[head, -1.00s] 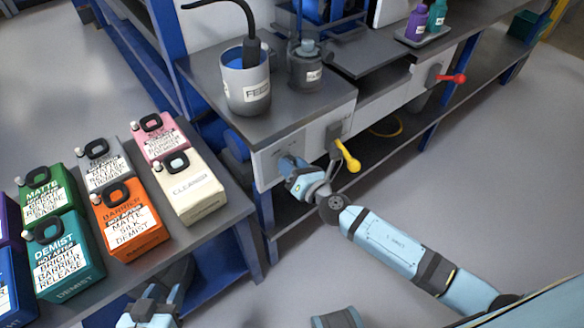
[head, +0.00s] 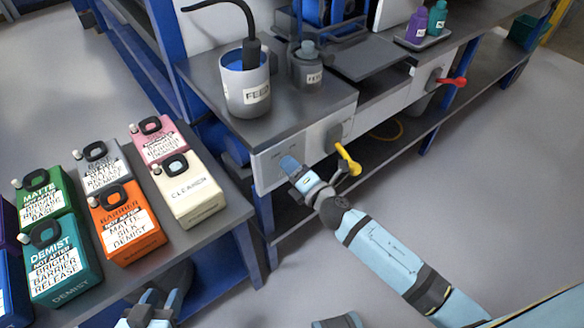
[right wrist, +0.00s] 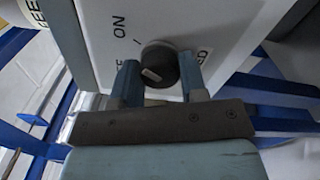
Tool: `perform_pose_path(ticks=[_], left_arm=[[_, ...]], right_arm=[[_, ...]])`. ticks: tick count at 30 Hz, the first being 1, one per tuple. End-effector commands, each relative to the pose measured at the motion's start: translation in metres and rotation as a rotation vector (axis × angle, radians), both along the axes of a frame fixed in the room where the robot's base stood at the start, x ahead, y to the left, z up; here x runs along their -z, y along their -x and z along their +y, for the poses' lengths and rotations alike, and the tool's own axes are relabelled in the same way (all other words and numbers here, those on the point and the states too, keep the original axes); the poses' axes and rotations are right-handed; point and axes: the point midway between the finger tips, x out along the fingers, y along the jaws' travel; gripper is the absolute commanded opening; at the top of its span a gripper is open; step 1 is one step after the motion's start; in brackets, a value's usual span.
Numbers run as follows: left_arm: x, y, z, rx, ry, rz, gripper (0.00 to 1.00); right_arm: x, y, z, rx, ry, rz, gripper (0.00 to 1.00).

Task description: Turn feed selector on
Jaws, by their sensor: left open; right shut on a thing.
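The feed selector is a dark round knob (right wrist: 160,66) with a pale pointer mark, on a white panel in the right wrist view. "ON" is printed up and left of it; other lettering is partly covered by the fingers. My right gripper (right wrist: 159,82) has one finger on each side of the knob and is shut on it. In the head view my right gripper (head: 292,168) is at the white front panel (head: 272,166) of the bench and hides the knob. My left gripper (head: 150,308) is open, low at the bottom edge, beside the carton table.
A yellow-handled lever (head: 346,158) is close right of my right gripper, and a red lever (head: 453,82) is further right. A grey FEED pot (head: 246,95) stands on the bench above. Several labelled cartons, including a cream one (head: 190,195), fill the left table.

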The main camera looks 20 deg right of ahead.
Motion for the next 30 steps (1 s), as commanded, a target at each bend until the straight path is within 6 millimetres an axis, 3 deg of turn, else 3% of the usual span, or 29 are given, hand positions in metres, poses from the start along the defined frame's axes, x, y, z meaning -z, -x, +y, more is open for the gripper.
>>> perform_pose_path(ticks=[14,15,18,30], left_arm=[[0.0006,0.0001,0.0004,0.0,-0.002,0.001,0.43],[0.0006,0.0001,0.0004,0.0,-0.002,0.001,0.43],[0.0006,0.0,0.0005,0.0,-0.002,0.001,0.43],[0.0004,0.0,0.0005,-0.001,-0.001,0.001,0.43]], right_arm=[[0.0003,0.0001,-0.0003,0.0,-0.016,0.007,0.16],[0.0004,0.0001,-0.0002,0.0,-0.016,0.007,0.42],[0.0003,0.0002,-0.0002,0.0,-0.016,0.007,0.65],[0.0008,0.0088,-0.0027,-0.001,-0.016,0.007,0.65]])
